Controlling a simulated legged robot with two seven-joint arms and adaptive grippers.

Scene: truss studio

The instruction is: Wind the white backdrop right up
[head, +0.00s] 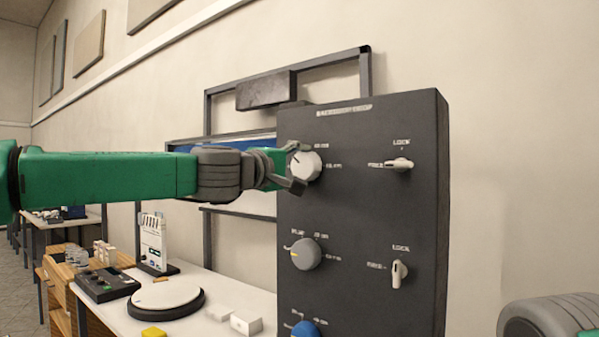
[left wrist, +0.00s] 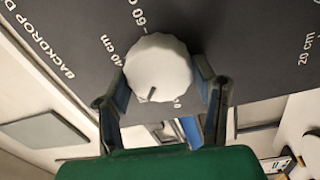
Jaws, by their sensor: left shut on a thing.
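The white knob (head: 306,165) is at the top left of the dark control panel (head: 362,255). My left gripper (head: 293,167) is at this knob, with its fingers on either side of it. In the left wrist view the white knob (left wrist: 158,68) sits between the two fingers (left wrist: 160,90), and the gripper is shut on it. A dark pointer mark shows on the knob's face. Beside the knob is a white lock lever (head: 399,164), lying sideways. The white backdrop itself cannot be made out; a blue sheet (head: 225,145) shows behind my left arm. My right gripper is not seen.
Below are a grey knob (head: 305,254), a blue knob (head: 305,329) and a second lock lever (head: 398,273), upright. A white table (head: 215,290) with a round turntable (head: 166,298) and small boxes stands left of the panel. A dark frame (head: 207,115) stands behind.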

